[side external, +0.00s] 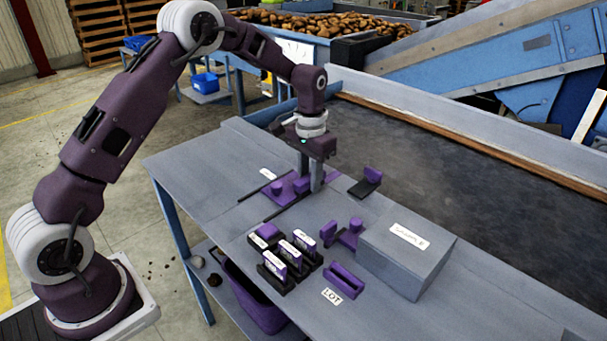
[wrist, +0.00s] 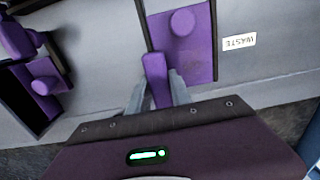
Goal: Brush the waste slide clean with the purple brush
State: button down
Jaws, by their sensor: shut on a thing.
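The waste slide (side external: 272,196) is a flat purple plate with a round knob, between dark rails on the bench. It also shows in the wrist view (wrist: 196,58), with a white WASTE label (wrist: 239,41) beside it. My gripper (side external: 310,185) points down at the slide's right side. Its fingers (wrist: 158,95) are shut on an upright purple piece, which looks like the handle of the purple brush (wrist: 155,72). The held piece overlaps the slide's edge in the wrist view. Its lower end and any bristles are hidden, so I cannot tell whether it touches the slide.
A purple block on a black base (side external: 368,181) lies to the right. Several black holders with purple-and-white pieces (side external: 285,258) stand in front. The bench's left end is clear.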

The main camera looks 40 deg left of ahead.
aim_at(286, 175)
jog(key=shift+d, duration=0.1)
jog(key=shift+a, duration=4.35)
jog(key=shift+d, duration=4.35)
jog(key=shift+a, duration=4.4)
notch_tip(286, 175, up, 7)
